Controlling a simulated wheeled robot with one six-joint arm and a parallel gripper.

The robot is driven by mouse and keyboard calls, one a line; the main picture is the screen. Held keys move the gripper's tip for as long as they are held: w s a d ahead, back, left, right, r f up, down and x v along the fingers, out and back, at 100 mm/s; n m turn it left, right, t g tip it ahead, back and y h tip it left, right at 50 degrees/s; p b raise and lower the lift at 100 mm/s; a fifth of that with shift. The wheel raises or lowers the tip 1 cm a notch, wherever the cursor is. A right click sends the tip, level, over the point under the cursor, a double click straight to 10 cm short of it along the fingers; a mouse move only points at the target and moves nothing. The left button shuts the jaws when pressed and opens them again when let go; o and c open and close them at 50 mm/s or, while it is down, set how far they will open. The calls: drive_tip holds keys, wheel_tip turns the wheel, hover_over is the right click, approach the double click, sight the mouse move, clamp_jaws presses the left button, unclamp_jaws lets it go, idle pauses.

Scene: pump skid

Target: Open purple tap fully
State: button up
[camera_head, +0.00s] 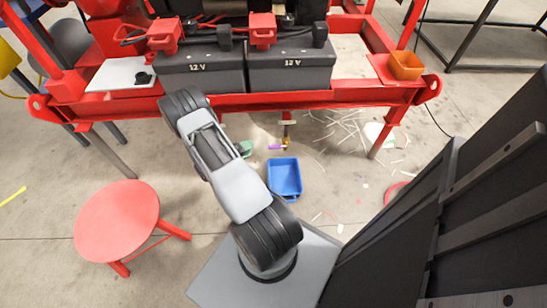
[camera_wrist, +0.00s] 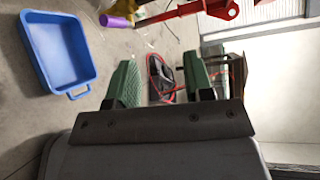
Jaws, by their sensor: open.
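The purple tap handle (camera_head: 277,147) shows in the head view below the red skid frame, beside a small brass-coloured valve body (camera_head: 286,141). In the head view my arm hides most of the gripper.
A blue tray (camera_head: 284,190) lies on the floor just below the tap; it also shows in the wrist view (camera_wrist: 84,75). The red skid frame (camera_head: 330,97) with two batteries (camera_head: 290,75) stands above. A red stool (camera_head: 117,220) is at left. Pale scraps litter the floor.

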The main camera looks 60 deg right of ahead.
sight(272, 148)
wheel_tip(272, 148, down, 10)
drive_tip(key=s+d+n+t+h+b, duration=0.1)
drive_tip(key=n+t+b, duration=0.15)
drive_tip(key=n, duration=0.25)
drive_tip(key=shift+g, duration=0.25)
drive_tip(key=shift+s+b+x, duration=0.2)
drive_tip(key=shift+b+x, duration=1.8)
drive_tip(key=shift+x, duration=4.9)
